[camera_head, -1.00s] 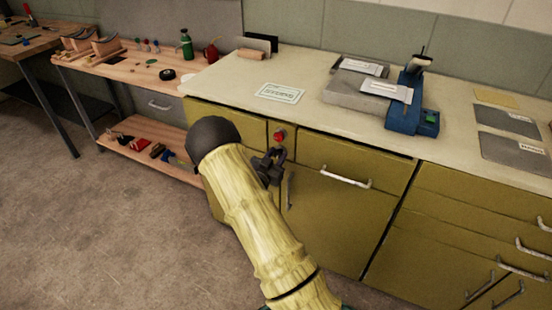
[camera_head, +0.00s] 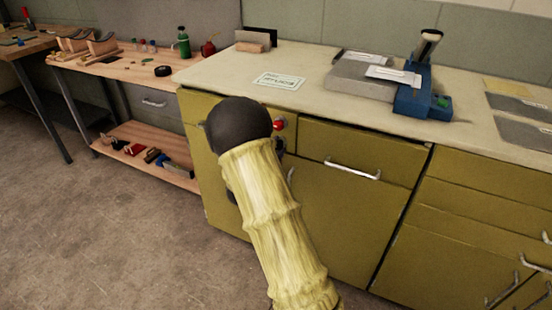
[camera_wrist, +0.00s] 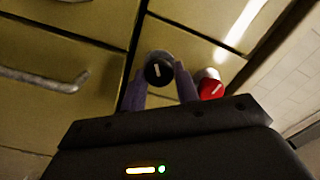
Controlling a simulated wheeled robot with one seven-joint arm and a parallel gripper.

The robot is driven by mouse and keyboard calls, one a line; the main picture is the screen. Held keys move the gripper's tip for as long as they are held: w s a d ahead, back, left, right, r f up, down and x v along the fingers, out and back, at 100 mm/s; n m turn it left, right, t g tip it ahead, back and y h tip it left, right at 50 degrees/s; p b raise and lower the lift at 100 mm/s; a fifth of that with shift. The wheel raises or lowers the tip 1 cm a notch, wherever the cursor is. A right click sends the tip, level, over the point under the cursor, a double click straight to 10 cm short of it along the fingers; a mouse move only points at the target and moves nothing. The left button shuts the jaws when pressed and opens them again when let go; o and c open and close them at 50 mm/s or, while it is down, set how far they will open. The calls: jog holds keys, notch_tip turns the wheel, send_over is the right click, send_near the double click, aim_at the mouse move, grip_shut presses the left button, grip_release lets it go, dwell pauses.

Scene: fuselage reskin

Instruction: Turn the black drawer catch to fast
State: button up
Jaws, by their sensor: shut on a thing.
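The black drawer catch (camera_wrist: 159,69) is a small round knob with a white mark, in the wrist view. Its mark stands close to upright in that picture. My gripper (camera_wrist: 160,80) is shut on it, with one finger on each side. A red knob (camera_wrist: 210,86) with a slanted white mark sits just right of the fingers, apart from the catch. The red knob also shows in the head view (camera_head: 279,125), on the olive cabinet front. There my own arm hides the black catch and most of my gripper.
A drawer with a bar handle (camera_head: 353,170) lies right of the knobs. The pale worktop (camera_head: 315,70) above carries a blue device (camera_head: 425,98), a grey block and a printed card (camera_head: 279,81). A wooden bench (camera_head: 120,72) stands left. The floor at left is clear.

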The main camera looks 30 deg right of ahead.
jog(key=m+b, duration=0.2)
jog(key=b, duration=0.1)
jog(key=m+b, duration=0.2)
jog(key=b, duration=0.1)
jog(key=m+b, duration=0.2)
jog(key=b, duration=0.1)
jog(key=shift+f+m, duration=0.3)
jog(key=shift+m, duration=0.1)
jog(key=shift+r, duration=0.1)
jog(key=o, duration=0.9)
jog(key=shift+o, duration=0.2)
jog(key=shift+a, duration=0.1)
jog(key=p+v, duration=0.2)
jog(key=v, duration=1.5)
jog(key=shift+s+p, duration=0.2)
jog(key=shift+p, duration=0.2)
